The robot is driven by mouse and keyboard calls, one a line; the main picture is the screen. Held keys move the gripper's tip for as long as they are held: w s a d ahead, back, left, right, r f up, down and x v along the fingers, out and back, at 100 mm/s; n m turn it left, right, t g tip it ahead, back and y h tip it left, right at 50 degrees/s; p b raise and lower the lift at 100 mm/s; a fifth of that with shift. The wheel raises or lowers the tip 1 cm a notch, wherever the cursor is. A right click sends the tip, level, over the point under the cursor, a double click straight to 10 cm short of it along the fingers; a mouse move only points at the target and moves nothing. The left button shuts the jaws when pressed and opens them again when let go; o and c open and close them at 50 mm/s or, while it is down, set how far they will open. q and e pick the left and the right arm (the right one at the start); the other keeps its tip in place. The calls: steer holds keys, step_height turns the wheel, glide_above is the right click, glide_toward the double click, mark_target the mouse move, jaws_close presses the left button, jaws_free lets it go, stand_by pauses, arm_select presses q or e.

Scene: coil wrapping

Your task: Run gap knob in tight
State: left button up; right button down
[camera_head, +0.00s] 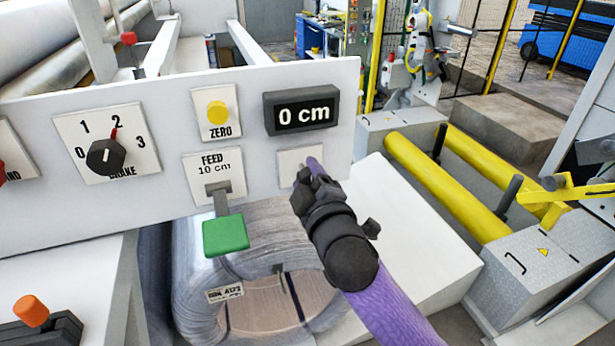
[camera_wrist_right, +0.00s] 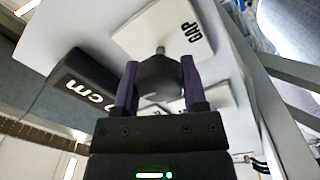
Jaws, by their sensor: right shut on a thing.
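The gap knob (camera_wrist_right: 158,78) is a dark, rounded knob on a short shaft, in front of a white plate (camera_wrist_right: 165,35) lettered GAP. My right gripper (camera_wrist_right: 158,85) is shut on the knob, with one purple finger on each side of it. In the head view my right gripper (camera_head: 312,172) reaches up to the right end of the white panel, at the gap plate (camera_head: 290,165). There the gripper hides the knob and most of the plate. My left gripper is not in view.
The panel (camera_head: 60,215) also carries a brake dial (camera_head: 106,155) pointing near 2, a yellow ZERO button (camera_head: 217,113), a display (camera_head: 302,110) reading 0 cm and a green feed lever (camera_head: 226,235). A wrapped coil (camera_head: 200,285) sits below. Yellow rollers (camera_head: 445,188) lie at right.

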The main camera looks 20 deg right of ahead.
steer(key=shift+f, duration=0.1)
stand_by(0.3)
steer(key=shift+c, duration=0.7)
jaws_free()
steer(key=s+b, duration=0.2)
steer(key=s, duration=0.8)
steer(key=shift+d+f, duration=0.1)
